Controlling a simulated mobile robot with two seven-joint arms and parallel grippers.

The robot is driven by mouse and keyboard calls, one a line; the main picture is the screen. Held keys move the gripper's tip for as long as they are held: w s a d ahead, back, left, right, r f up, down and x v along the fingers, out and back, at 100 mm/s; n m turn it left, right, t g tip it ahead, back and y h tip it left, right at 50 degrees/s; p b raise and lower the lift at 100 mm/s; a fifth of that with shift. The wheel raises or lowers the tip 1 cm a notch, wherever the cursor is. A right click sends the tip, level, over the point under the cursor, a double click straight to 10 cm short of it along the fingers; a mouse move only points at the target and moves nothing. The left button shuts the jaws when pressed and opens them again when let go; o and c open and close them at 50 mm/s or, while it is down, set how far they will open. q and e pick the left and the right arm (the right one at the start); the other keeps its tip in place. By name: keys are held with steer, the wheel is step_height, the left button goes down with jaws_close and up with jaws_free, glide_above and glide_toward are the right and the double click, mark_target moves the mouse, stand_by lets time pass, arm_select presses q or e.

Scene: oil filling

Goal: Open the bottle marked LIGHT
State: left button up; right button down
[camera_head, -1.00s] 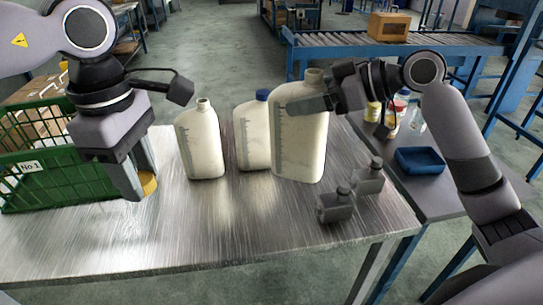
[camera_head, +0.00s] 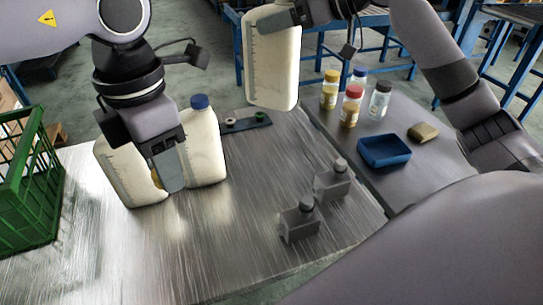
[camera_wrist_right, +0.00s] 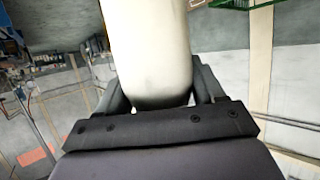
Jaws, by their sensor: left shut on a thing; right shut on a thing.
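A large cream jug (camera_head: 272,65) is held in the air by my right gripper (camera_head: 283,20) at the top of the head view. Its top is cut off. The right wrist view shows the jug (camera_wrist_right: 150,50) between the fingers (camera_wrist_right: 160,95). The left arm hides this jug's top. Another cream jug (camera_head: 204,148) with a blue cap (camera_head: 200,102) stands beside it. No marking LIGHT is readable.
A side table at the right holds several small capped bottles (camera_head: 352,100), a blue tray (camera_head: 384,151) and a tan block (camera_head: 423,132). A green crate (camera_head: 28,190) is at the left.

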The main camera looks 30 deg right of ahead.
mark_target(279, 89)
arm_select(q)
steer(key=shift+f+b, duration=0.45)
steer(key=shift+b, duration=0.05)
arm_select(e)
step_height(279, 89, down, 15)
steer(key=shift+r, duration=0.1)
steer(key=shift+f, duration=2.55)
arm_select(q)
steer(key=shift+f, duration=0.1)
steer(key=shift+f, duration=0.1)
arm_select(e)
steer(key=shift+f, duration=0.2)
steer(key=shift+c, duration=0.7)
jaws_free()
steer(key=shift+r, duration=0.1)
